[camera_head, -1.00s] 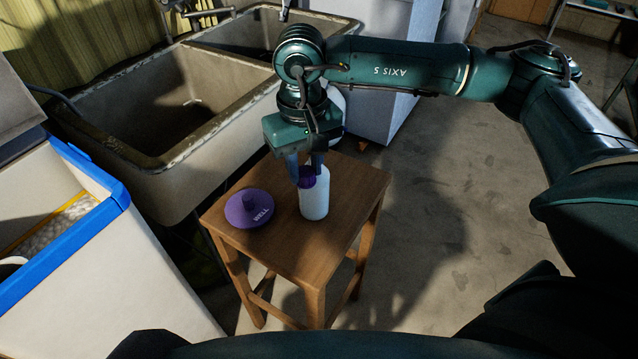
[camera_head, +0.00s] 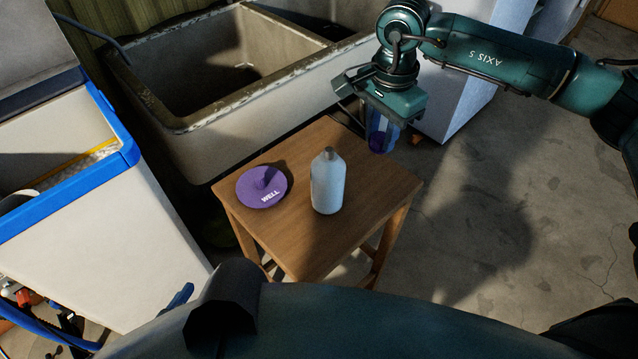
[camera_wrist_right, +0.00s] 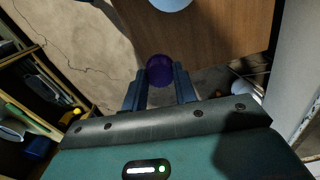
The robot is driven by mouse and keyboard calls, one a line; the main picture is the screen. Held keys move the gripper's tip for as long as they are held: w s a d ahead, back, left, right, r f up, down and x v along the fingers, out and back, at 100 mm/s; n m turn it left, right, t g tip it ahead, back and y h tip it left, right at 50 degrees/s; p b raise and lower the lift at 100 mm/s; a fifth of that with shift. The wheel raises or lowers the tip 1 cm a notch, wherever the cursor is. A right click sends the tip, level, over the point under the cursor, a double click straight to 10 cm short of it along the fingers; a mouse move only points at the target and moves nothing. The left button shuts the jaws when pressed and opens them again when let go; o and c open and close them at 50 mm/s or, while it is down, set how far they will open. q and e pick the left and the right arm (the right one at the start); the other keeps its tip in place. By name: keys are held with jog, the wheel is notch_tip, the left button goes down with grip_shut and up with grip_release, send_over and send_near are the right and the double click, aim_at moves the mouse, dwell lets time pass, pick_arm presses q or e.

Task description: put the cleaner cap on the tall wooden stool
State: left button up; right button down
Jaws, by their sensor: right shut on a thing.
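The purple cleaner cap (camera_head: 379,141) is held between the fingers of my right gripper (camera_head: 382,132), which is shut on it. The cap also shows between the two fingers in the right wrist view (camera_wrist_right: 160,70). The gripper is in the air at the right back edge of the tall wooden stool (camera_head: 300,240), apart from its top. The white cleaner bottle (camera_head: 328,185) stands upright and uncapped on the stool, with its narrow neck bare. A blue piece at the bottom left may be part of my left gripper, but its jaws cannot be made out.
A purple round lid marked WELL (camera_head: 262,187) lies on the stool left of the bottle. A stone sink (camera_head: 200,110) stands behind. A white bin with a blue rim (camera_head: 75,195) is at the left. The stool's front and right top are bare.

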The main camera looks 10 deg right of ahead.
aim_at(378, 177)
jog(key=m, duration=0.3)
jog(key=w+f+m, duration=0.1)
jog(key=shift+d+m, duration=0.3)
jog(key=shift+d, duration=0.05)
jog(key=d+f+m, duration=0.1)
jog(key=f+m, duration=0.3)
jog(key=w+f+m+b, duration=0.1)
jog(key=f+m, duration=0.3)
jog(key=w+d+f+m, duration=0.1)
jog(key=f+m, duration=0.3)
jog(key=m, duration=0.1)
jog(key=shift+w+d+f, duration=0.25)
jog(key=shift+d+f, duration=0.05)
jog(key=shift+f, duration=0.05)
jog(key=shift+f+b, duration=0.15)
jog(key=shift+b, duration=0.2)
jog(key=c, duration=1.1)
grip_release()
